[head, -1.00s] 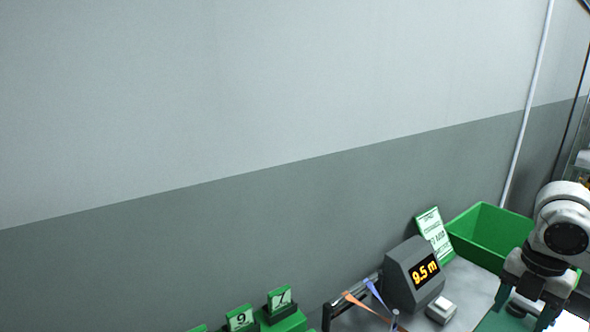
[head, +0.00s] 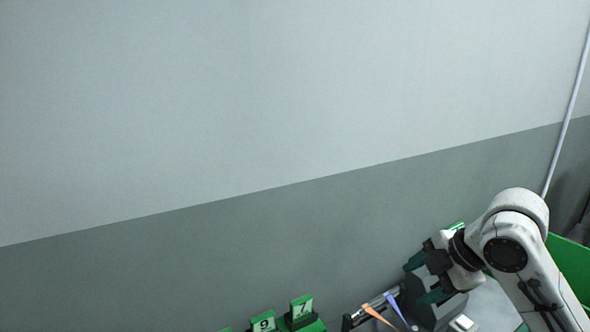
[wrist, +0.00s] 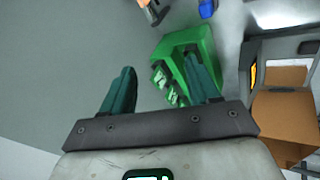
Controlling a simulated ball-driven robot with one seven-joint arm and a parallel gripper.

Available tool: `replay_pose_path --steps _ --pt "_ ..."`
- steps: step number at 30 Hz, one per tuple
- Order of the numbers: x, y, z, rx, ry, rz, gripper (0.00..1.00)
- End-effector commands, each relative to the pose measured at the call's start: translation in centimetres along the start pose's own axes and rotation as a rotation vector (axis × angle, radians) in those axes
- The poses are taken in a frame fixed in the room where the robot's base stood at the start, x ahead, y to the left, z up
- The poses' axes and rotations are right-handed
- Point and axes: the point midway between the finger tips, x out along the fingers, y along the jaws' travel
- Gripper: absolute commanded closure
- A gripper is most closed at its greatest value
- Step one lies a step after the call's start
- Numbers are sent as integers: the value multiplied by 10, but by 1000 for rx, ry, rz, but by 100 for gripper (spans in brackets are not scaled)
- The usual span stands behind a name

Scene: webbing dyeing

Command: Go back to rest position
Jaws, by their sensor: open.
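My gripper (head: 421,279) is at the lower right of the head view, raised in front of the grey display box (head: 440,311). Its two green fingers are apart and nothing shows between them. The wrist view also shows my gripper (wrist: 160,92) open and empty, with the fingers spread. Beyond the right finger there is a green holder (wrist: 188,45) with number cards. My arm covers most of the display box and its screen in the head view.
Green stands with number cards 9 (head: 263,323) and 7 (head: 301,308) are at the bottom of the head view. A green bin (head: 570,262) is behind my arm at right. The wall above is bare.

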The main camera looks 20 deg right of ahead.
Motion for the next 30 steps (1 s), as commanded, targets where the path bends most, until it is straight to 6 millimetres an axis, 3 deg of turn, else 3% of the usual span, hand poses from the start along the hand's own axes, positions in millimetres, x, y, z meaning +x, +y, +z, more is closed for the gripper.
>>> replay_pose_path --steps 1,3,8,11,15,17,22,27,30 --pt "5 7 -26 58 51 25 39" --pt "13 11 -49 160 100 56 39" --pt "37 -1 -93 415 184 64 39" --pt "54 -22 -113 583 205 36 39" --pt "79 -69 -132 816 180 -30 39" --pt "88 -95 -135 911 146 -63 39" --pt "101 -182 -129 1148 -23 -144 39" --pt "90 -266 -99 1305 -260 -162 39" --pt "78 -299 -78 1351 -378 -143 39"
